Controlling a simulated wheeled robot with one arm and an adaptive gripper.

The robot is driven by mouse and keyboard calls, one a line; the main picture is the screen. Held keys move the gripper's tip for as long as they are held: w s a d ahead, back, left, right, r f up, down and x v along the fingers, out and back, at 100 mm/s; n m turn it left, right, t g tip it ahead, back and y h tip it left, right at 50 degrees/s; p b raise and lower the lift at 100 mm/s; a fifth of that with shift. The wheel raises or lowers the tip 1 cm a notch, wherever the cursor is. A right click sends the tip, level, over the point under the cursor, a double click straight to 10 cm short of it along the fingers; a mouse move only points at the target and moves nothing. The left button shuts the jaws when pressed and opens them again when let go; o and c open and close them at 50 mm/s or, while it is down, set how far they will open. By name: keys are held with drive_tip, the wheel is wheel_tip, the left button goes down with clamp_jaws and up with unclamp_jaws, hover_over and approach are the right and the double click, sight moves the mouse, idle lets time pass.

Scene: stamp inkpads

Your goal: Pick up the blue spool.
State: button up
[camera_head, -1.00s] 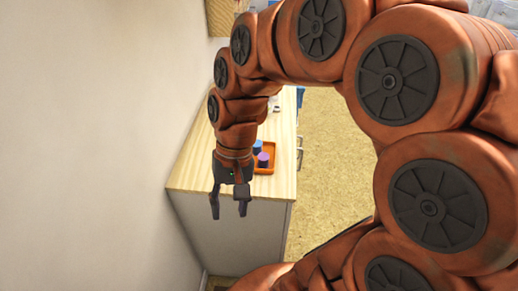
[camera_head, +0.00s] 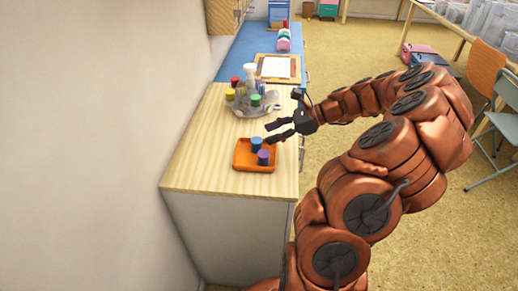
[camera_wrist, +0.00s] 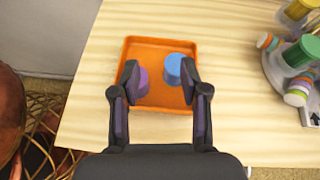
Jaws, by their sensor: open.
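The blue spool (camera_head: 257,143) stands in the orange tray (camera_head: 242,160) on the wooden counter. A purple spool (camera_head: 263,157) stands beside it in the same tray. My gripper (camera_head: 273,133) is open and empty, above the counter's right side, just behind and right of the tray. In the wrist view, the blue spool (camera_wrist: 174,68) shows just inside the right finger, partly covered by it. The purple spool (camera_wrist: 141,82) is partly behind the left finger. My gripper (camera_wrist: 158,78) appears apart from both spools.
Behind the tray, a grey holder (camera_head: 266,108) carries several spools with red, yellow and green tops. Farther back are a framed white sheet (camera_head: 277,67) and a blue tabletop (camera_head: 238,54). The wall (camera_head: 90,140) borders the counter's left; its front is bare.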

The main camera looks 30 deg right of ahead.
sight(257, 140)
drive_tip(key=d, duration=0.1)
drive_tip(key=d+f+m, duration=0.1)
drive_tip(key=d+t, duration=0.1)
drive_tip(key=shift+s+f+m, duration=0.2)
drive_tip(key=shift+f+m, duration=0.05)
drive_tip(key=shift+m, duration=0.05)
drive_tip(key=shift+w+f, duration=0.1)
drive_tip(key=shift+f, duration=0.05)
drive_tip(key=shift+p+x, duration=0.35)
drive_tip(key=shift+x, duration=3.3)
drive_tip(key=shift+w+d, duration=0.1)
drive_tip(key=shift+w, duration=0.05)
drive_tip(key=shift+c, duration=0.4)
drive_tip(key=c, duration=0.5)
